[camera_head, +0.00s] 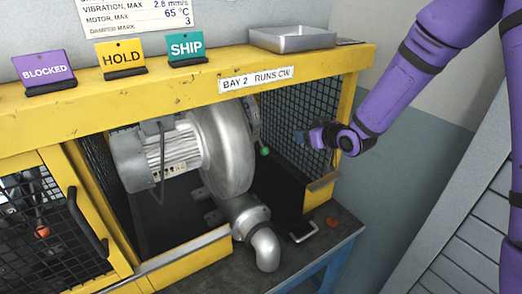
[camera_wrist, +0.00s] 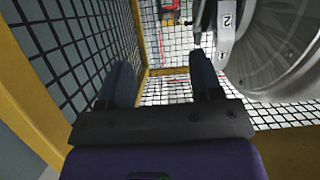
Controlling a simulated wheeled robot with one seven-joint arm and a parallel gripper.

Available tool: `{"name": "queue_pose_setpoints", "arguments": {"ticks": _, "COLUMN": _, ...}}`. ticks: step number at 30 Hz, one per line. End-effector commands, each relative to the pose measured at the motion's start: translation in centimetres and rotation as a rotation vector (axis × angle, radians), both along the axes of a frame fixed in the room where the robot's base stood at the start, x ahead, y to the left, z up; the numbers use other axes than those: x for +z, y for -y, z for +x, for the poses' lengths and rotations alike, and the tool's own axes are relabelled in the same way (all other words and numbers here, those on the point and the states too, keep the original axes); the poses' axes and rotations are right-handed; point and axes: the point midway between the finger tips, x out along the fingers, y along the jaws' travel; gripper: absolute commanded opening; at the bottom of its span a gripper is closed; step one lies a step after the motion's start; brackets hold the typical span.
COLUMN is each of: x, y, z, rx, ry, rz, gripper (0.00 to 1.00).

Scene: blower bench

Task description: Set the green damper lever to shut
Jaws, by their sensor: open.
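The green damper lever shows as a small green knob (camera_head: 265,151) at the right side of the silver blower (camera_head: 222,150), inside the yellow-framed cage. Most of its arm is hidden or too small to make out. A pale plate with the marks 1 and 2 (camera_wrist: 226,32) shows in the wrist view beside the blower housing (camera_wrist: 285,50). I cannot make out the green knob there. My gripper (camera_head: 300,137) is inside the cage at the right, a short way right of the knob and apart from it. In the wrist view its dark fingers (camera_wrist: 160,80) are spread with nothing between them.
Black mesh (camera_head: 305,108) lies close on the gripper's side, with a yellow post (camera_wrist: 35,80) near it. A yellow beam (camera_head: 130,90) runs above, holding signs and a metal tray (camera_head: 292,38). A silver elbow pipe (camera_head: 264,245) and a handle (camera_head: 303,232) stand below.

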Motion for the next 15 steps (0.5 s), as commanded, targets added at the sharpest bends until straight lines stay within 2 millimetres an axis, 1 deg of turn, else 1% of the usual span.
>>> {"name": "queue_pose_setpoints", "arguments": {"ticks": 1, "x": -1.7, "y": -0.9, "z": 0.2, "rx": 0.021, "ry": 0.007, "rz": 0.037, "gripper": 0.59}}
{"name": "queue_pose_setpoints", "arguments": {"ticks": 6, "x": -5.8, "y": -3.7, "z": 0.4, "rx": 0.087, "ry": 0.058, "rz": 0.179, "gripper": 0.59}}
{"name": "queue_pose_setpoints", "arguments": {"ticks": 9, "x": -7.9, "y": -5.0, "z": 0.1, "rx": 0.112, "ry": 0.084, "rz": 0.261, "gripper": 0.59}}
{"name": "queue_pose_setpoints", "arguments": {"ticks": 12, "x": -9.4, "y": -5.9, "z": -0.3, "rx": 0.13, "ry": 0.106, "rz": 0.332, "gripper": 0.59}}
{"name": "queue_pose_setpoints", "arguments": {"ticks": 15, "x": -10.5, "y": -6.4, "z": -0.6, "rx": 0.137, "ry": 0.121, "rz": 0.381, "gripper": 0.59}}
